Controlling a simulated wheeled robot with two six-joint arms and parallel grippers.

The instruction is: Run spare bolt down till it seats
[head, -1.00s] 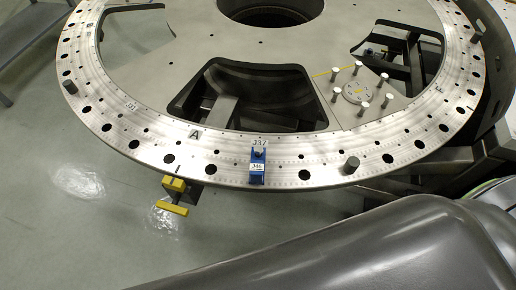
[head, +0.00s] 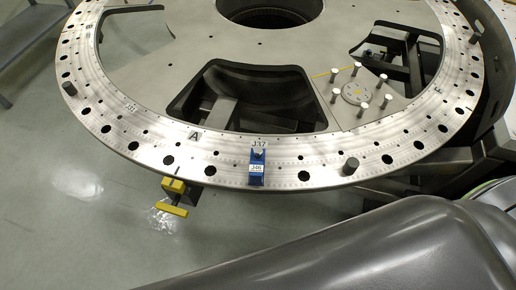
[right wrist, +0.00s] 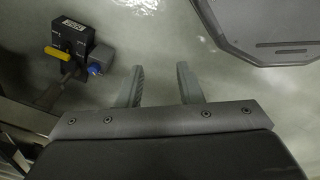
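The ring-shaped turret plate (head: 220,158) fills the upper part of the head view. A blue block (head: 257,175) labelled J46 stands at its near rim, below a label J37 (head: 258,143). A small pale piece shows on top of the block; I cannot tell if it is the spare bolt. My right gripper (right wrist: 158,84) is open and empty over the floor in the right wrist view, away from any bolt. My left gripper is not in view.
A yellow-handled clamp (head: 174,192) hangs at the near rim. Several silver pins stand around a small disc (head: 356,93) on the plate. The right wrist view shows a black box (right wrist: 70,48) with a yellow bar at left. Floor (head: 90,235) is clear at lower left.

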